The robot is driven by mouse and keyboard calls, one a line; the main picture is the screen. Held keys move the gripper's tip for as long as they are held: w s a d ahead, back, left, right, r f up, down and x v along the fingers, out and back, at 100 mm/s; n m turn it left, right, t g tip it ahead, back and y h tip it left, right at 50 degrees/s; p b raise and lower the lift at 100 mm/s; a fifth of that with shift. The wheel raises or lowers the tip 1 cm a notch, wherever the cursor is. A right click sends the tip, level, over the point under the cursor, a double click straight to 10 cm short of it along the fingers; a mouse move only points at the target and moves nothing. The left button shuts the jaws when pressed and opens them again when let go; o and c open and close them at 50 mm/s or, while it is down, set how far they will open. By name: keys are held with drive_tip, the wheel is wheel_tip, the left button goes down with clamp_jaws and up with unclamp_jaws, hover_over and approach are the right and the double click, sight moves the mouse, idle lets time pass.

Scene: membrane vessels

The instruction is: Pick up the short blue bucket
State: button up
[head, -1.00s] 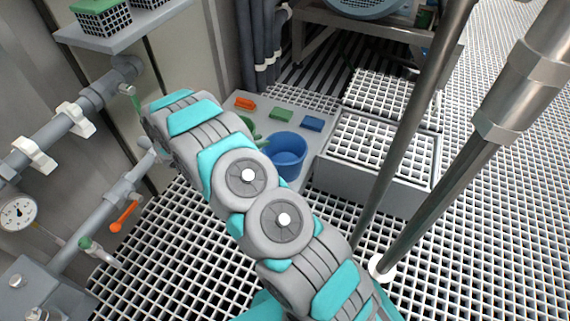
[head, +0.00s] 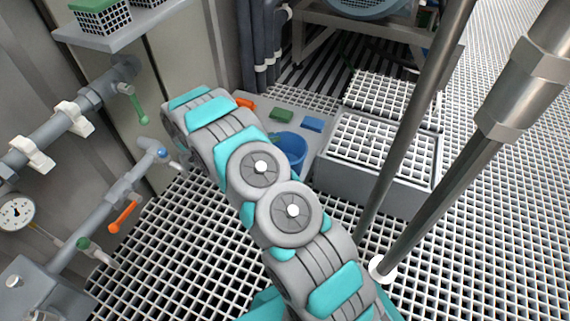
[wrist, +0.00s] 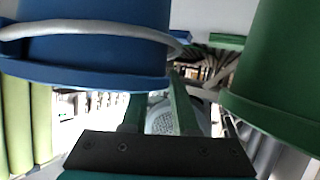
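A blue bucket (head: 290,146) stands on the grey platform in the head view, its lower left side hidden by my arm. In the wrist view a blue bucket (wrist: 90,45) fills the upper left, with a pale curved handle or band across it. I cannot tell from its visible part how tall it is. A green bucket (wrist: 285,70) is at the right of the wrist view. My gripper (wrist: 156,90) has its two green fingers apart with nothing held between them. The fingertips are close to the blue bucket's edge; contact is unclear. The head view hides my gripper behind the arm.
Metal poles (head: 415,130) rise at the right. Pipes and valves (head: 90,100) line the left wall.

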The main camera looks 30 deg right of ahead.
clamp_jaws()
idle(1.1)
